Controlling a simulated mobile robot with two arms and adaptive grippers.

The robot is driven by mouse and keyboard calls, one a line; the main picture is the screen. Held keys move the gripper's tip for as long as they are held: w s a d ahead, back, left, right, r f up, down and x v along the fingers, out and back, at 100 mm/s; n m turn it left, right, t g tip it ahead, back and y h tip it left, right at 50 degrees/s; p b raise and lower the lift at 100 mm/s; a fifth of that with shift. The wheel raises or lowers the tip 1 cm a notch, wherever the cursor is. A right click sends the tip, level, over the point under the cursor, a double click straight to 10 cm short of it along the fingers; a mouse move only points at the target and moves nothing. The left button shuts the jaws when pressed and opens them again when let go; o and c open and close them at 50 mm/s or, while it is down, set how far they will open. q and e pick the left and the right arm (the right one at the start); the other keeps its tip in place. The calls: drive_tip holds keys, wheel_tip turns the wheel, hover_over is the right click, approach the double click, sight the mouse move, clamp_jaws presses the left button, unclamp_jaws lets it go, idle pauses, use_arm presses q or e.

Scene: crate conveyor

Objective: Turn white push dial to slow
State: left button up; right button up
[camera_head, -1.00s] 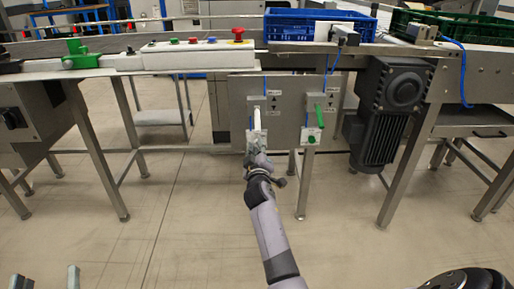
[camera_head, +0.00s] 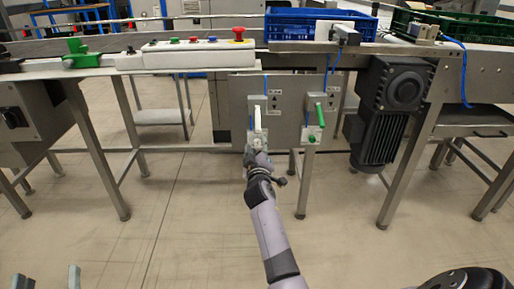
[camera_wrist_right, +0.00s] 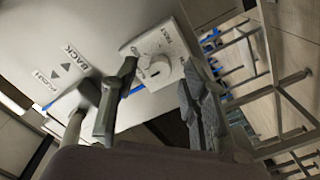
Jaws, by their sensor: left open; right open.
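The white push dial (camera_wrist_right: 158,72) is a round knob on a white plate in the right wrist view. A dark mark shows on its face, and small lettering that looks like "FAST" is on the plate; no "slow" label is readable. In the head view its plate (camera_head: 257,140) sits under a white lever (camera_head: 257,118) on the grey panel. My right gripper (camera_head: 257,156) is in front of the plate. Its fingers (camera_wrist_right: 160,92) are open on either side of the dial; contact cannot be told. My left gripper (camera_head: 46,280) is open and empty at the bottom left.
A green lever (camera_head: 320,112) with its own plate is right of the white one. A dark motor (camera_head: 384,120) hangs further right. A button box (camera_head: 195,55) and a blue crate (camera_head: 290,27) are above. Table legs stand left; the floor before the panel is clear.

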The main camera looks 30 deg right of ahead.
drive_tip(key=v, duration=0.7)
drive_tip(key=shift+s, duration=0.25)
drive_tip(key=shift+a, duration=0.15)
idle(0.3)
